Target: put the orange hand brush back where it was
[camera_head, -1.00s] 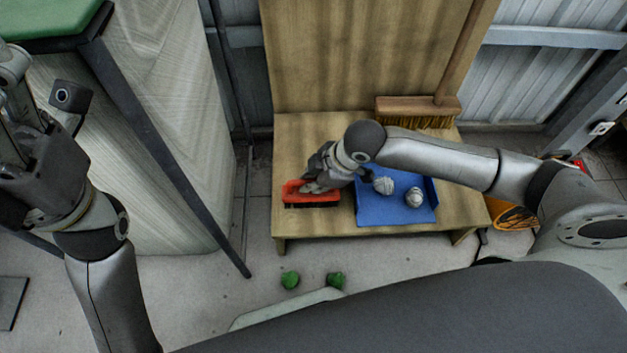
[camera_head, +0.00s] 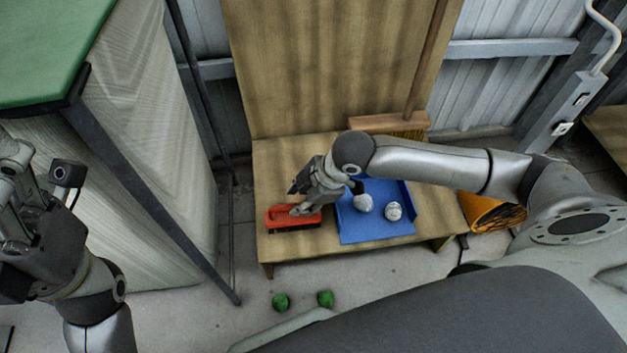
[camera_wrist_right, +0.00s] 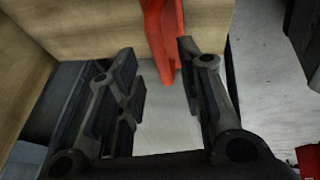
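The orange hand brush (camera_head: 281,216), with dark bristles beneath, rests on the left front of the low wooden bench (camera_head: 345,249). My right gripper (camera_head: 302,209) is at the brush's right part in the head view, covering some of it. In the right wrist view my right gripper (camera_wrist_right: 160,62) has its fingers spread apart. The brush (camera_wrist_right: 163,35) shows beyond and between the fingertips there, not clamped; whether a finger touches it I cannot tell. My left gripper (camera_head: 25,200) is at the far left, away from the bench; its fingers are unclear.
A blue dustpan (camera_head: 373,231) with crumpled whitish balls (camera_head: 394,211) lies right of the brush. A broom (camera_head: 385,122) leans at the back of the bench. Two green lumps (camera_head: 281,301) lie on the floor in front. A green-topped table (camera_head: 50,45) stands at left.

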